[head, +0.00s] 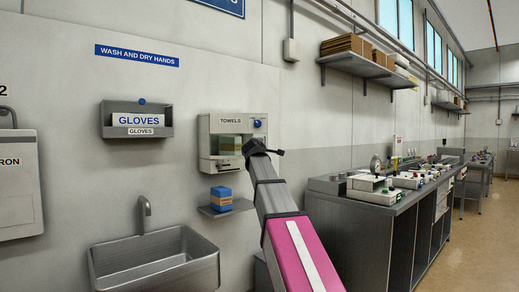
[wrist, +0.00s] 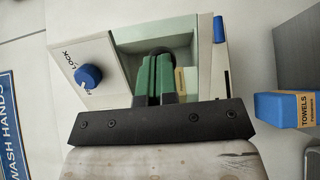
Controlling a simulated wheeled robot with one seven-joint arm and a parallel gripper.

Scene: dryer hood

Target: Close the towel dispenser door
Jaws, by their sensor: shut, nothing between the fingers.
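The towel dispenser (head: 205,135) is a pale wall box marked TOWELS, with a blue knob on its front and a window showing a green inside. In the wrist view the dispenser front (wrist: 105,68) is seen turned, with the blue LOCK knob (wrist: 88,76) at left and a blue tab (wrist: 219,29) at right. My gripper (wrist: 161,55) has its green fingers together, with nothing between them, in front of the window area. I cannot tell whether the fingertips touch the dispenser. How far the door stands open is unclear; my arm hides part of the dispenser in the head view.
A blue towel pack (head: 221,196) sits on a small shelf (head: 240,206) under the dispenser. A glove holder (head: 120,128) and a sink (head: 150,262) are to the left. A grey workbench (head: 350,225) with devices stands to the right.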

